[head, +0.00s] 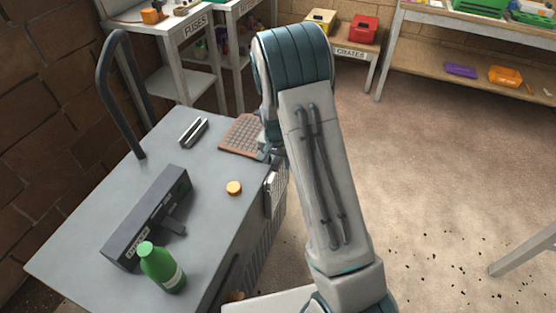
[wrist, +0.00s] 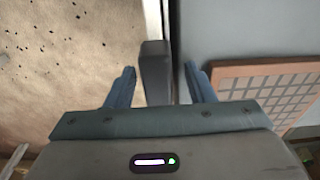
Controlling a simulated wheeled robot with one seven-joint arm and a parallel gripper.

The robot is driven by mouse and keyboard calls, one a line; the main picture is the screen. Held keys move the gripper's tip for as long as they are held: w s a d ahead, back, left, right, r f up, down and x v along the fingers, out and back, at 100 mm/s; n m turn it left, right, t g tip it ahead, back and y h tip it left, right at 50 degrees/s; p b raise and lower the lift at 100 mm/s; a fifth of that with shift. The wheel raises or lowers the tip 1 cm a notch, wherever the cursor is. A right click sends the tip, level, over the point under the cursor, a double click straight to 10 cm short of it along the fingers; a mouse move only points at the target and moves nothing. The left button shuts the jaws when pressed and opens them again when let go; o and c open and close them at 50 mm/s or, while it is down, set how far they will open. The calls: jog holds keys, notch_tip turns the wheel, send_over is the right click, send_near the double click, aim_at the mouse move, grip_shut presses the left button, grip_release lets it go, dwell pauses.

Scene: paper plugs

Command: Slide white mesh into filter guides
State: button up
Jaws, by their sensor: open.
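My gripper (wrist: 159,72) is open, its two blue-grey fingers apart. In the wrist view a dark grey upright block (wrist: 156,72) shows between the fingers; I cannot tell if they touch it. In the head view my gripper (head: 270,152) is at the right edge of the grey cart top, mostly hidden by my arm. A pale panel (head: 276,190), perhaps the white mesh, stands upright at the cart's right side just below the gripper. Whether it sits in filter guides is unclear. A brown-framed mesh (head: 241,136) lies flat beside the gripper, also in the wrist view (wrist: 222,70).
A tall black handle (head: 105,75) rises at the left. Floor (head: 440,180) on the right is open.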

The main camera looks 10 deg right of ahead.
jog(key=shift+r+p, duration=1.65)
jog(key=shift+r, duration=1.1)
